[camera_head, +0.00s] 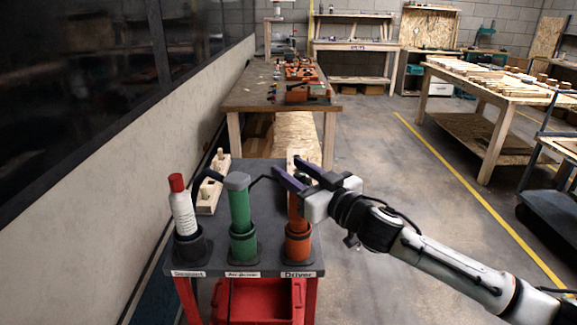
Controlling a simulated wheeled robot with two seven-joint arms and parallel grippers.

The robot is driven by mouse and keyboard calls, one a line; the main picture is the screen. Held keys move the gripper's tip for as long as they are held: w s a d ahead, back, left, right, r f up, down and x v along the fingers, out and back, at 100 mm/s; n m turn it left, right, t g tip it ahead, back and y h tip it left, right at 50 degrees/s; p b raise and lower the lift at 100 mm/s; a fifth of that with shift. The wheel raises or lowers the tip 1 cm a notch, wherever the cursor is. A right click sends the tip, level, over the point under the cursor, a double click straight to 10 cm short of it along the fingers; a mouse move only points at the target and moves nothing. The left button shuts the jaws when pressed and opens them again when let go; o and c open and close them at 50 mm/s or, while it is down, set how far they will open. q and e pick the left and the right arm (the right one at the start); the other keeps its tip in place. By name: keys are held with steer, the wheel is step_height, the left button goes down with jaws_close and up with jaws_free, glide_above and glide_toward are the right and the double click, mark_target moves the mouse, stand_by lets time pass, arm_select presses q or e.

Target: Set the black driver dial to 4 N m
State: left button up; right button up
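An orange driver (297,220) stands upright in an orange-rimmed holder at the right of a dark cart top (215,262), behind a label reading "Driver". Its upper part is partly covered by my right gripper (286,166), which comes in from the right. The two dark fingers are spread apart and point left at the height of the driver's top. I cannot tell whether they touch it. I cannot make out a black dial or its setting. My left gripper is not in view.
A green tool (240,210) stands in its holder just left of the driver. A red-capped white bottle (182,208) stands further left. A wooden block with pegs (212,185) lies behind them. A wall runs along the left; open floor (385,150) lies right.

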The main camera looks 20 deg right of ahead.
steer(key=shift+x, duration=0.85)
jaws_close()
